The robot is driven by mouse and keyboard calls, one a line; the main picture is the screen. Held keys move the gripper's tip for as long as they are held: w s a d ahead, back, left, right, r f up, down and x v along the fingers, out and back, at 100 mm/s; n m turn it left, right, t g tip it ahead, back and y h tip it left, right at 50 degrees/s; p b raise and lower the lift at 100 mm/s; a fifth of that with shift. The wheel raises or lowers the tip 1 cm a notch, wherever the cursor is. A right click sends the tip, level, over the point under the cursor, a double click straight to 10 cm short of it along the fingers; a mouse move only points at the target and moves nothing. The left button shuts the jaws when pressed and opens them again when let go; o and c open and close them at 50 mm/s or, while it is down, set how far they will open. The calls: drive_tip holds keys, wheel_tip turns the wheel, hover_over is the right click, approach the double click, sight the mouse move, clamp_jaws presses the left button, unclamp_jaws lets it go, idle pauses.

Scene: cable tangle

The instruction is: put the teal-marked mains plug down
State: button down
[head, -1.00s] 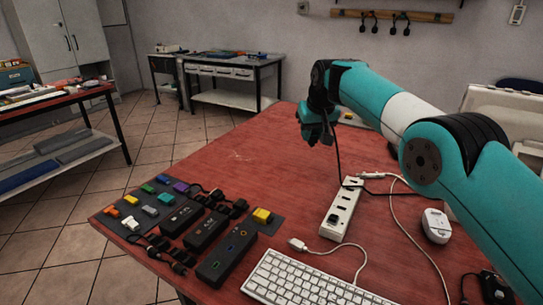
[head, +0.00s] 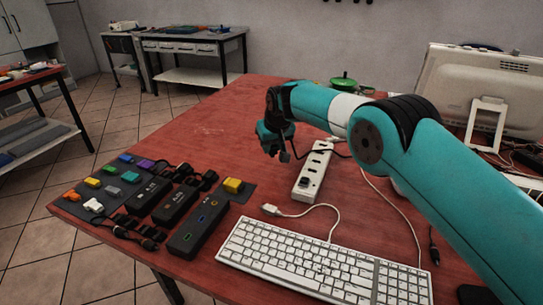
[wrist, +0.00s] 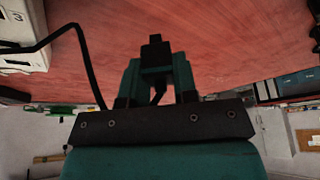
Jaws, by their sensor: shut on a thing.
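My gripper (head: 276,150) is shut on the mains plug, a small dark body (head: 284,157) below its fingers in the head view. In the wrist view the black plug (wrist: 155,50) sits between the fingertips of my gripper (wrist: 157,75). No teal mark on it can be made out. A black cable (wrist: 78,45) shows at the left of the wrist view. The plug appears above the red table (head: 250,110), left of the white power strip (head: 313,172); whether it touches the table cannot be told.
A white keyboard (head: 320,262) lies in front. Black power bricks (head: 195,229) and small coloured blocks lie on a dark mat (head: 238,196) at the left. A white cable (head: 330,210) curls between strip and keyboard. The table's far left part is clear.

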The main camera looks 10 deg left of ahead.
sight(272, 154)
drive_tip(key=shift+f, duration=1.95)
drive_tip(key=shift+f, duration=0.15)
drive_tip(key=c, duration=0.9)
unclamp_jaws()
